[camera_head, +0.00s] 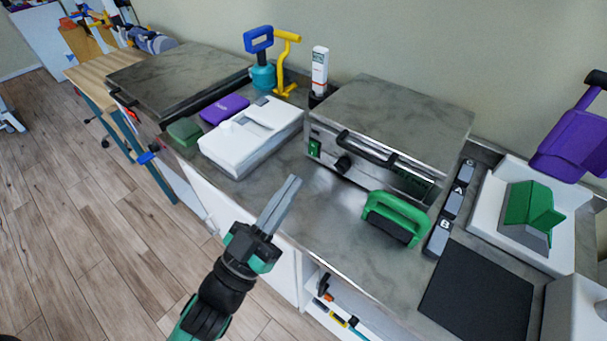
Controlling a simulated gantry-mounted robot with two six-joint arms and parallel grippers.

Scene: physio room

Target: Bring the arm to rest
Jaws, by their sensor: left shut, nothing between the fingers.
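My left gripper (281,203) comes in from the lower left on its black and green arm. Its two grey fingers are together with nothing between them. They point up and away, over the front edge of the grey counter (300,209) in the picture. A white box (249,139) lies beyond the fingertips to the left, and a green handled block (396,217) stands to their right. My right gripper does not show in this view.
A metal appliance (385,130) with a front handle stands at the counter's back. A black mat (479,293), small labelled blocks (453,203) and a white tray (489,224) with a green piece (531,207) are at right. A purple object (573,142) is at upper right.

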